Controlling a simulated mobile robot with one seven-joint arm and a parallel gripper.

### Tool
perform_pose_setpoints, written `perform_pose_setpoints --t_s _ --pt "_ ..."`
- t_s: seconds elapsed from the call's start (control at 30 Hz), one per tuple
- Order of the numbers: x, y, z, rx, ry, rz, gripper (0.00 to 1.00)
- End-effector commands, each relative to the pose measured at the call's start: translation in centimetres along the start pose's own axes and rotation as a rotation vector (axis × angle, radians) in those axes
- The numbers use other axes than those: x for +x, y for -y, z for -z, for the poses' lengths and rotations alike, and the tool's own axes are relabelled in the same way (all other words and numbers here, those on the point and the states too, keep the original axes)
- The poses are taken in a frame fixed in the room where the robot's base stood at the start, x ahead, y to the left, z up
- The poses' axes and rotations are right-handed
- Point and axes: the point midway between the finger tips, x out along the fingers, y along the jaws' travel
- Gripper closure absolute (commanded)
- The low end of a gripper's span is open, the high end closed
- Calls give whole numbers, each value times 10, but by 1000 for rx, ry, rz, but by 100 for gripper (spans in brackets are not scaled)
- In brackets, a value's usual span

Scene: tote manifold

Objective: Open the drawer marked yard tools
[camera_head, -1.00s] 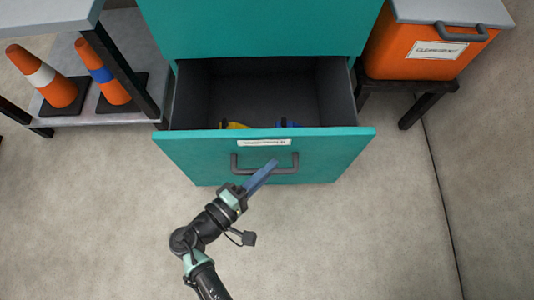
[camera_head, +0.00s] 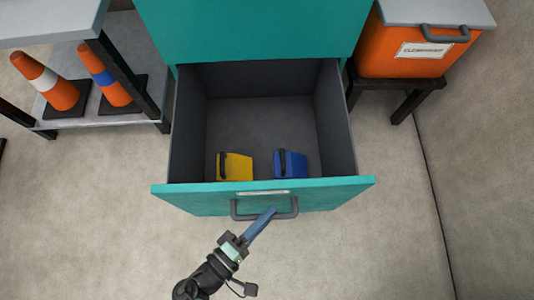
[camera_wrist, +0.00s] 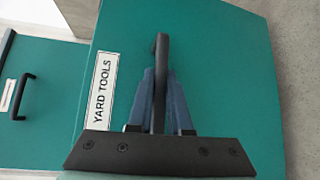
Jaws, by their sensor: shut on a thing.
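The teal drawer marked yard tools (camera_head: 320,193) stands well out of its cabinet in the head view, its grey inside showing. Its label (camera_wrist: 103,90) reads "YARD TOOLS" in the wrist view. My gripper (camera_head: 270,211) is at the front of the drawer, shut on the dark grey bar handle (camera_head: 236,210). In the wrist view, the blue fingers of my gripper (camera_wrist: 159,88) lie on both sides of the handle (camera_wrist: 161,60). A yellow thing (camera_head: 237,167) and a blue thing (camera_head: 291,164) lie inside near the drawer front.
The teal cabinet (camera_head: 250,30) rises behind the drawer. An orange bin (camera_head: 400,50) with a grey lid stands on a black stand at right. Two orange cones (camera_head: 50,82) sit on a shelf at left. The floor (camera_head: 380,240) around the drawer front is clear.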

Motion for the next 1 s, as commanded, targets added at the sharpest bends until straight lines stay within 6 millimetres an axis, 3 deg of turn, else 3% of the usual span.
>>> perform_pose_setpoints --t_s 0.1,0.13,0.3,0.87,1.0 --pt "0 -1 1 1 -4 -1 100" --pt "0 -1 1 1 -4 -1 81" --pt "0 0 1 1 -2 0 53" --pt "0 0 0 0 0 0 53" --pt "-8 -1 1 -1 -2 2 53"
